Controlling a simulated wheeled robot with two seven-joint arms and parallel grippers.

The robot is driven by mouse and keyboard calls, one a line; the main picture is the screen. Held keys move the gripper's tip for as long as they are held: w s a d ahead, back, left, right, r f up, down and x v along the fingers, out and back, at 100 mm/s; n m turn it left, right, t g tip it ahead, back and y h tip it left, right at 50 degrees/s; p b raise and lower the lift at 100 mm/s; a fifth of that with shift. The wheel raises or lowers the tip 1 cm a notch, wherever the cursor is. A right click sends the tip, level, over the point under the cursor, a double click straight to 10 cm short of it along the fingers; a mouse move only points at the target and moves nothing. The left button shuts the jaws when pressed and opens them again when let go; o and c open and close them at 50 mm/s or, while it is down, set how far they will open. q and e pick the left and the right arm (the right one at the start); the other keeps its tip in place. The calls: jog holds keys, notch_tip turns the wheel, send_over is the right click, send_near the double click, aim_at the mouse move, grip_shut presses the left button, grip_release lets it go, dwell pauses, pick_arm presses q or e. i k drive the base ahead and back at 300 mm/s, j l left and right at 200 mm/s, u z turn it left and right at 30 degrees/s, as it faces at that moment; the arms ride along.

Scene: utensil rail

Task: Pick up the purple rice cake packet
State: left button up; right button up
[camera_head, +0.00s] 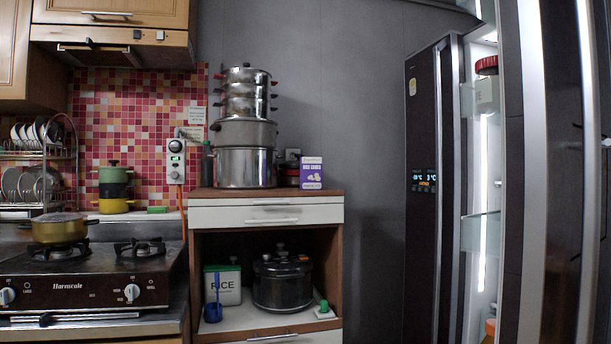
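Neither of my grippers shows in the head view, and nothing is touching the packet from the front.
Tall stacked pots (245,167) stand left of the packet. A dark pot (282,283) and a rice container (223,285) sit on the shelf below. A gas stove (90,280) is at left. An open fridge (480,200) stands at right.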

aim_at(311, 167)
jog(key=i+j+u, duration=0.15)
jog(key=i+j, duration=0.15)
jog(key=i, duration=0.15)
jog(key=i+j+u, duration=0.1)
jog(key=i+j, duration=0.2)
jog(key=i, duration=0.15)
jog(key=i+l+z, duration=0.1)
jog(key=i+z, duration=0.6)
jog(key=i, duration=0.2)
